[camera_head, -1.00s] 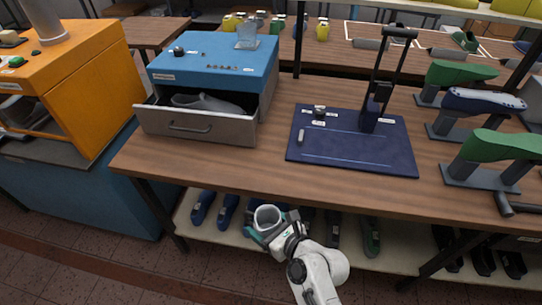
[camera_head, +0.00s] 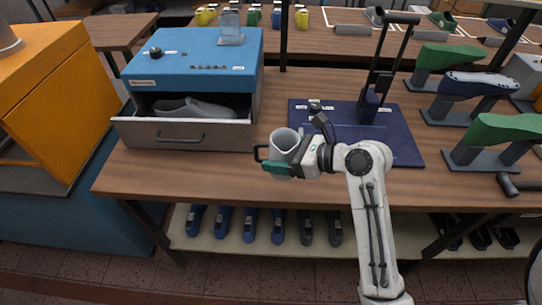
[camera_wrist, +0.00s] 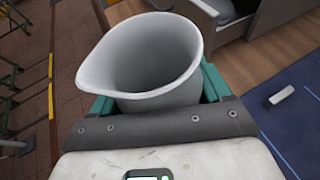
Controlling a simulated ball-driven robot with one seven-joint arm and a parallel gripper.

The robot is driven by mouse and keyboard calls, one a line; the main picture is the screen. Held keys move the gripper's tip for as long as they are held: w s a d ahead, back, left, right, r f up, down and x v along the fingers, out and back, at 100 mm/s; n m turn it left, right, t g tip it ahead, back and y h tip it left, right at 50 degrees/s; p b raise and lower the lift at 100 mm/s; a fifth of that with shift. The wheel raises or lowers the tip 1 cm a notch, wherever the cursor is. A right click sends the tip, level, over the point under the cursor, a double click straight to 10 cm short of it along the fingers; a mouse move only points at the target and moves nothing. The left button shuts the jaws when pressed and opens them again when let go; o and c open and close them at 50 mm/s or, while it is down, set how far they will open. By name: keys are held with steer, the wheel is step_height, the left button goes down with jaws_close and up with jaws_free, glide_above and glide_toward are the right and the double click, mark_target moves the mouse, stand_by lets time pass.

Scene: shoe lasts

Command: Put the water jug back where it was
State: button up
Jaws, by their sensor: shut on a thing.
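The water jug (camera_head: 284,142) is grey-white with a wide open mouth, a pouring lip and a dark handle at its left. It is upright in my gripper (camera_head: 280,166), over the front part of the wooden table (camera_head: 215,175). In the head view I cannot tell whether its base touches the table. In the wrist view the jug (camera_wrist: 140,60) fills the middle, with the green fingers of my gripper (camera_wrist: 155,100) on both sides of it. The jug looks empty inside.
A blue cabinet (camera_head: 190,62) with an open grey drawer (camera_head: 185,134) holding a grey shoe last stands left of the jug. A dark blue mat (camera_head: 400,145) with a tall lever tool lies to the right. Green and blue lasts on stands are further right. Bare tabletop lies before the drawer.

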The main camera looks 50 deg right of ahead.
mark_target(284, 147)
steer(key=w, duration=0.1)
steer(key=w+d+f, duration=0.1)
steer(key=w+d, duration=0.1)
steer(key=shift+w+d+f, duration=0.1)
steer(key=shift+d+f, duration=0.1)
steer(key=shift+f, duration=0.1)
steer(key=w+d+f, duration=0.1)
steer(key=f, duration=0.1)
steer(key=w+d+f, duration=0.2)
steer(key=w+f, duration=0.1)
steer(key=shift+f, duration=0.35)
steer(key=shift+w+d+f, duration=0.1)
steer(key=shift+f, duration=1.75)
steer(key=o, duration=1.2)
steer(key=shift+c, duration=0.2)
